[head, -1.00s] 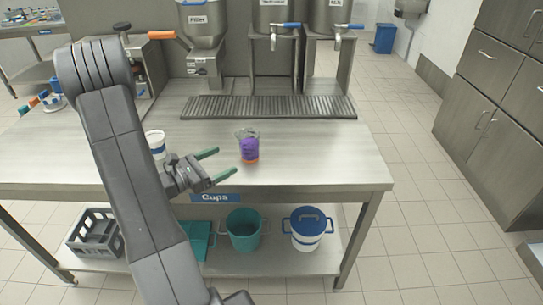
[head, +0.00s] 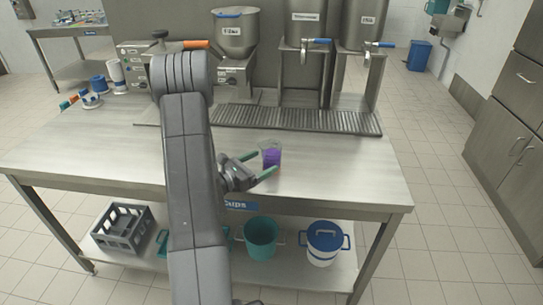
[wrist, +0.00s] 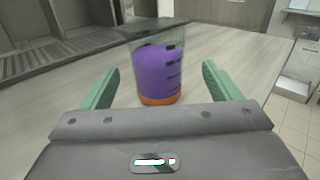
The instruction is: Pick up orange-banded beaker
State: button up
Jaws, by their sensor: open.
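The orange-banded beaker (head: 271,155) stands upright on the steel table (head: 330,175), close to its front edge. It is clear, with purple contents and dark marks. Its orange band at the base shows in the wrist view (wrist: 160,99). My gripper (head: 262,166) is open and empty, with green fingers pointing at the beaker. In the wrist view the beaker is between the lines of the two fingers (wrist: 158,88), a little beyond the tips or level with them; I cannot tell exactly which. No contact shows.
A drip grate (head: 300,121) runs along the back beneath the filler hopper (head: 234,35) and two tapped tanks. Left on the table are white and blue items (head: 98,84). A grey crate (head: 122,228), teal bucket (head: 261,236) and white-blue bucket (head: 324,242) sit below. The table right of the beaker is clear.

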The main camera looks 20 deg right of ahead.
aim_at(272, 156)
jog(key=p+x, duration=0.1)
jog(key=x, duration=0.4)
jog(key=shift+w+r, duration=0.1)
jog(key=shift+w, duration=0.05)
jog(key=c, duration=1.2)
jog(key=shift+r, duration=0.1)
notch_tip(272, 156, up, 10)
jog(key=shift+f, duration=0.1)
